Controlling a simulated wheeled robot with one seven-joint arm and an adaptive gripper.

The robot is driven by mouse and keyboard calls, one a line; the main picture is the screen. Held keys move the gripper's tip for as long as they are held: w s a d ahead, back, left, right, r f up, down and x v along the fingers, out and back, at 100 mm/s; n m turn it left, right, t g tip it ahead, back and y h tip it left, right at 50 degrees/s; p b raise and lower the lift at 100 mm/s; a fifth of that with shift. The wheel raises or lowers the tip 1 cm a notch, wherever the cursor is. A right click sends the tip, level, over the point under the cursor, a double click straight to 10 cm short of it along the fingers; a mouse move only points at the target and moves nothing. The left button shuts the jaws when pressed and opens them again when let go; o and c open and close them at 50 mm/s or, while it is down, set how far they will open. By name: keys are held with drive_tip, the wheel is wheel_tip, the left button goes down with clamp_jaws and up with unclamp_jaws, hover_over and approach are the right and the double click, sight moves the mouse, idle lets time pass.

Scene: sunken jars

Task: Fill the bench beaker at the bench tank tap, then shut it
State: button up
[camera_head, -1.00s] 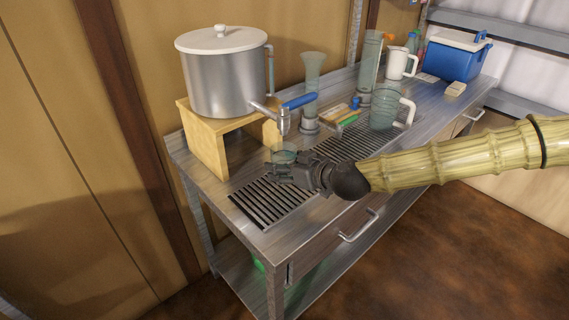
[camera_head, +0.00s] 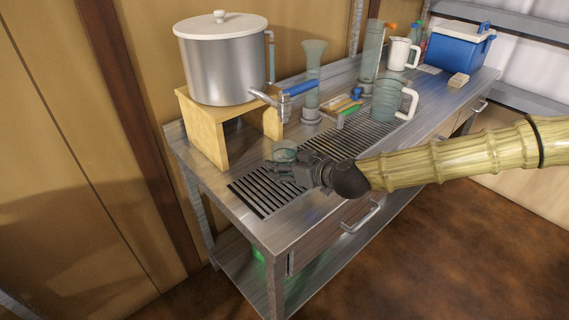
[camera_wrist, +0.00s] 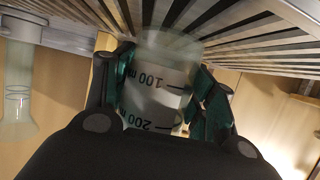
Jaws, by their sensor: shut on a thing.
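The bench beaker (camera_head: 283,150) is a small clear glass. My gripper (camera_head: 290,167) is shut around it, low over the drain grate. In the wrist view the beaker (camera_wrist: 156,88) shows dark 100 and 200 ml marks between my gripper's fingers (camera_wrist: 165,95). Whether it holds liquid I cannot tell. The steel bench tank (camera_head: 222,72) with a white lid stands on a wooden stand. I see no stream.
The wooden stand (camera_head: 205,125) is left of the beaker. Behind are a tall glass cylinder (camera_head: 312,75) and a tray of coloured items (camera_head: 345,106). A clear jug (camera_head: 385,98), white jug (camera_head: 400,53) and blue cooler (camera_head: 458,50) stand right. The slotted grate (camera_head: 262,192) is clear at front left.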

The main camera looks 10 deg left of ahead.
drive_tip(key=shift+f, duration=0.1)
drive_tip(key=o, duration=1.2)
drive_tip(key=shift+o, duration=0.2)
drive_tip(key=shift+d, duration=0.1)
drive_tip(key=v, duration=1.1)
drive_tip(key=shift+s+d+r, duration=0.25)
drive_tip(key=shift+c, duration=0.5)
